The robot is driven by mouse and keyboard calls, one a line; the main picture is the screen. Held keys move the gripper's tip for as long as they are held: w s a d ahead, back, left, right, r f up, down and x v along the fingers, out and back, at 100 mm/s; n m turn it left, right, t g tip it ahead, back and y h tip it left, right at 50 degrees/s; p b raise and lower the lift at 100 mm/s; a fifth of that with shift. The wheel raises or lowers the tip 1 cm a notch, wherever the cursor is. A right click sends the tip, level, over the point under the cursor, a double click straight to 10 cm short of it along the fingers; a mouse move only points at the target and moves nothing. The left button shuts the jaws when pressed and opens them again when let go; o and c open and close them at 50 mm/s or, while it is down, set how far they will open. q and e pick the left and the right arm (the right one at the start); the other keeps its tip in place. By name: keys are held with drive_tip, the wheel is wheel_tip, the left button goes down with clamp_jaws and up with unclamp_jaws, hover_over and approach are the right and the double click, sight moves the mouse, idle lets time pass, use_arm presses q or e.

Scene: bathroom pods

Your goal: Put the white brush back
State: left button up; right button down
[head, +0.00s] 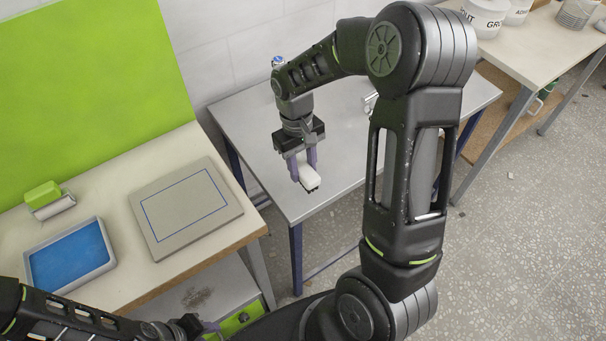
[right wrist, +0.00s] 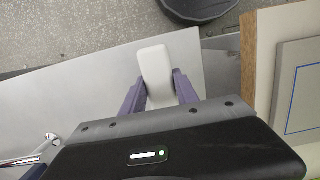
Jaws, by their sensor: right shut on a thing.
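The white brush (head: 309,178) is in my right gripper (head: 306,165), over the grey metal table near its front left part. In the right wrist view the white brush (right wrist: 155,70) sits between the two purple fingers of the right gripper (right wrist: 159,88), its white top facing the camera. The head view shows a dark edge under the white body. I cannot tell whether the brush touches the table (head: 250,125). My left gripper (head: 200,328) is at the bottom edge of the head view, partly cut off and unclear.
A green panel (head: 90,80) stands behind. A shiny metal item (head: 369,102) lies on the grey table. White buckets (head: 486,18) stand at back right.

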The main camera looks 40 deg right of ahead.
sight(303, 176)
wheel_tip(303, 176, down, 3)
drive_tip(key=shift+f+p, duration=0.1)
drive_tip(key=shift+p, duration=0.2)
drive_tip(key=shift+f, duration=0.1)
drive_tip(key=shift+f, duration=0.1)
drive_tip(key=shift+f, duration=0.15)
drive_tip(key=c, duration=0.9)
unclamp_jaws()
drive_tip(key=shift+r, duration=0.2)
drive_tip(key=r, duration=0.4)
drive_tip(key=w+r+b, duration=0.1)
drive_tip(key=r, duration=0.3)
drive_tip(key=r+b, duration=0.1)
drive_tip(key=r, duration=0.3)
drive_tip(key=shift+w, duration=0.4)
